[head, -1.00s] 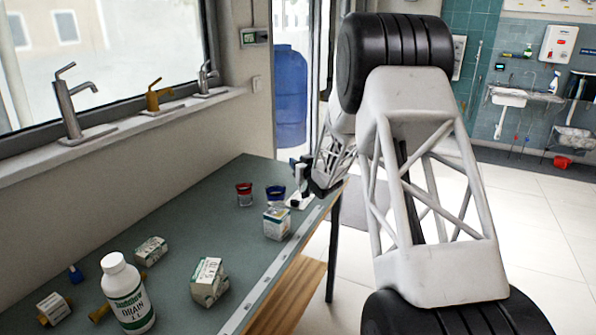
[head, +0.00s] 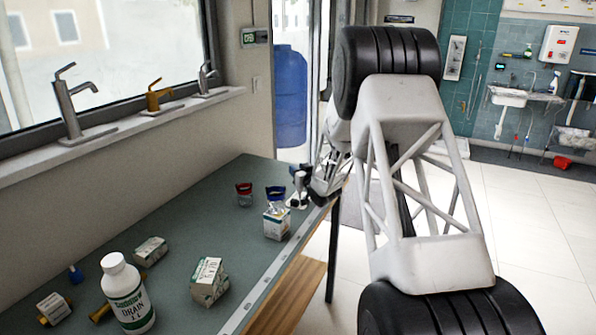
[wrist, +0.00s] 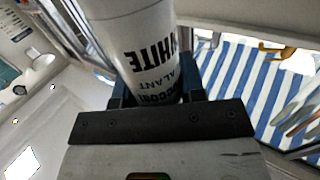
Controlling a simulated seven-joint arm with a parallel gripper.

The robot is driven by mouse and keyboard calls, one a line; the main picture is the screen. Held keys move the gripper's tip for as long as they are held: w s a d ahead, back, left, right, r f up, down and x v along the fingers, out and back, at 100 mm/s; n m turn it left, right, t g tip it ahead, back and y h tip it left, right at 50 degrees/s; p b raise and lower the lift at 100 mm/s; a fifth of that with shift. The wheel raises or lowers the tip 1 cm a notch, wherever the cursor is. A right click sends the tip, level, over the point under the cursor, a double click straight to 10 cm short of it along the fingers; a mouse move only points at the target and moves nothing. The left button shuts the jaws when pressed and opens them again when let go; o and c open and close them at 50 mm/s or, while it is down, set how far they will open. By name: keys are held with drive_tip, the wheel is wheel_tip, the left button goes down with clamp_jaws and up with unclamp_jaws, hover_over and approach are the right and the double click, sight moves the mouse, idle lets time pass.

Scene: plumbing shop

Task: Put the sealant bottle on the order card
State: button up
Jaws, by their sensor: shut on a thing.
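My gripper (wrist: 150,105) is shut on the sealant bottle (wrist: 135,45), a white cylinder with dark lettering that reads upside down in the wrist view. The bottle's far end runs out of the top of that picture. In the head view my gripper (head: 306,184) is small, over the far right end of the green bench, and the bottle in it is hard to make out. A small white patch (head: 295,204) lies on the bench below the gripper. It may be the order card, but I cannot tell.
On the bench (head: 185,225), a white carton (head: 277,225), a blue-topped jar (head: 276,195) and a red-topped jar (head: 244,194) stand left of the gripper. A drain bottle (head: 127,298) and several small boxes stand nearer. A blue-white striped surface (wrist: 245,85) shows in the wrist view.

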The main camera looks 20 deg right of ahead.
drive_tip(key=shift+f, duration=0.15)
drive_tip(key=o, duration=1)
drive_tip(key=shift+c, duration=0.2)
drive_tip(key=shift+r, duration=0.2)
drive_tip(key=s+d, duration=0.2)
drive_tip(key=s, duration=0.9)
drive_tip(key=shift+s+d, duration=0.15)
drive_tip(key=shift+s, duration=0.25)
